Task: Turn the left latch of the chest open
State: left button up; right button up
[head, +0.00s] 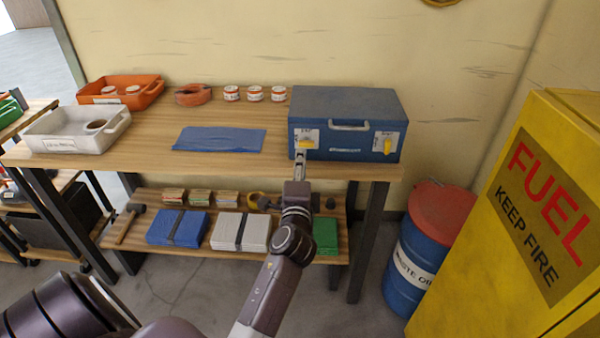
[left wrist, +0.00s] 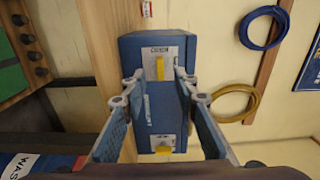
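The blue chest (head: 345,110) stands at the right end of the wooden bench. Its left latch (head: 306,144) is a yellow handle lying level on a white plate; its right latch (head: 388,147) stands upright. My left gripper (head: 300,160) is just in front of the left latch, covering the plate's lower edge. In the left wrist view, turned sideways, the gripper (left wrist: 158,77) is open, with the left latch (left wrist: 160,68) between its fingertips, apparently untouched. The right latch (left wrist: 163,150) shows lower there. The chest lid is shut. My right gripper is not in view.
On the bench (head: 160,165) lie a blue cloth (head: 220,139), a white tray (head: 75,131), an orange tray (head: 120,92) and several small tins (head: 254,94). A waste-oil drum (head: 430,245) and a yellow fuel cabinet (head: 530,220) stand at right.

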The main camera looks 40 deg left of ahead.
pick_arm(q)
jog(key=v, duration=0.4)
jog(key=shift+s, duration=0.1)
dwell(0.3)
jog(key=d+f+g+h, duration=0.15)
jog(key=d+f, duration=0.25)
jog(key=f, duration=0.7)
jog(key=d+f+g+h, duration=0.1)
jog(key=d+f+h, duration=0.25)
jog(key=f, duration=0.85)
jog(key=s+d+f+n+g+h, duration=0.1)
jog(key=s+d+f+g, duration=0.2)
jog(key=f, duration=0.5)
jog(key=s+d+f+n+g+h, duration=0.1)
jog(key=s+d+f, duration=0.2)
jog(key=s+f, duration=0.4)
jog(key=s+f+n+g, duration=0.2)
jog(key=s+f, duration=0.6)
jog(key=s, duration=0.5)
jog(key=s+f+n+g+h, duration=0.1)
jog(key=s+f+n+g, duration=0.1)
jog(key=s+f, duration=0.6)
jog(key=s+f+n+g+h, duration=0.1)
jog(key=s+f+n+g, duration=0.2)
jog(key=s+f, duration=0.5)
jog(key=s+g, duration=0.1)
jog(key=s, duration=0.9)
jog(key=shift+s+f, duration=0.2)
jog(key=shift+f, duration=0.15)
